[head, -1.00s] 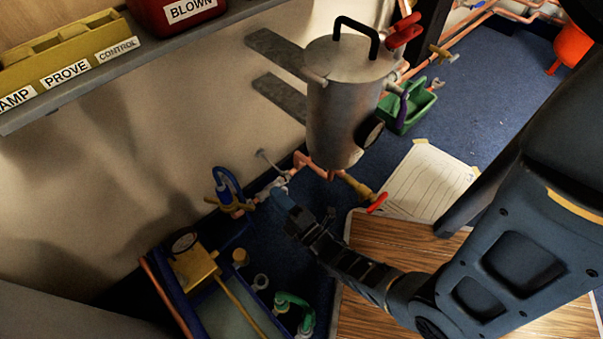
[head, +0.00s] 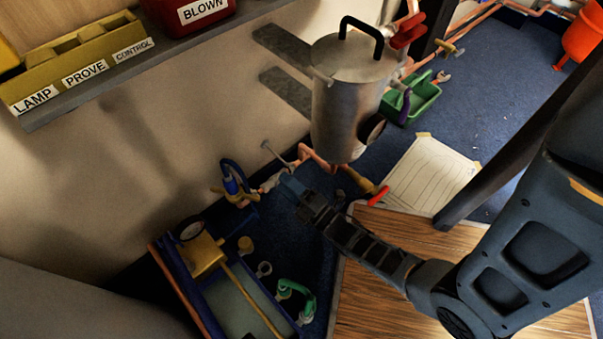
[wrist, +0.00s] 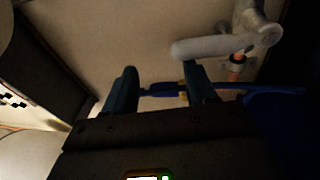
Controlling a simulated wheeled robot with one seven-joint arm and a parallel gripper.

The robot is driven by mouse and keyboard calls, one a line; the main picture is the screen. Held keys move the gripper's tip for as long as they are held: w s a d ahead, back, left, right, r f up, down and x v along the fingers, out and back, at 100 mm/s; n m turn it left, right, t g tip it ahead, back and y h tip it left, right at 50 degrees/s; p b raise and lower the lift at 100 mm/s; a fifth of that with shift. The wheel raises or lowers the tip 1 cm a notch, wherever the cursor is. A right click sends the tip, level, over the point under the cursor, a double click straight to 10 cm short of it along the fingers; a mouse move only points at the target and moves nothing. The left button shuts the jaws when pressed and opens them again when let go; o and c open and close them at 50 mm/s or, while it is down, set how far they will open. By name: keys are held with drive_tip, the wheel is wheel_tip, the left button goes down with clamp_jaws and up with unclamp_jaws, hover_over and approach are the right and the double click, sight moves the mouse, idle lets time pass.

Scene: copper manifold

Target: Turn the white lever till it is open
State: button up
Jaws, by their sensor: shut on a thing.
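The white lever (wrist: 215,47) shows in the wrist view as a pale rounded bar, running left from its valve on a copper pipe (wrist: 235,65). Its free end lies at the tip of my right finger. In the head view my gripper (head: 287,184) is at the pale valve (head: 270,183) on the pipework by the wall, left of and below the grey tank. The lever is mostly hidden there by my fingers.
The grey tank (head: 345,105) stands close to the right of my gripper. A blue-handled fitting (head: 230,177) is to the left. A red-handled valve (head: 379,195) is to the right. A blue tray with fittings (head: 240,305) lies below, beside a wooden board (head: 385,280).

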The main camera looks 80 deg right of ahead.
drive_tip(key=s+a, duration=0.6)
idle(0.9)
drive_tip(key=shift+f+b, duration=0.1)
drive_tip(key=shift+b, duration=0.3)
idle(0.4)
drive_tip(key=s+a+r+m+g+y, duration=0.1)
drive_tip(key=s+a+r+m+y, duration=0.2)
drive_tip(key=r, duration=0.7)
drive_tip(key=s+a+r+m+g+y, duration=0.1)
drive_tip(key=s+a+r+m+y, duration=0.3)
drive_tip(key=r, duration=0.6)
drive_tip(key=a+r+m+g+y, duration=0.15)
drive_tip(key=a+r+m, duration=0.35)
drive_tip(key=r, duration=0.5)
wheel_tip(320, 180, up, 28)
drive_tip(key=p, duration=2.9)
drive_tip(key=shift+a+r, duration=0.15)
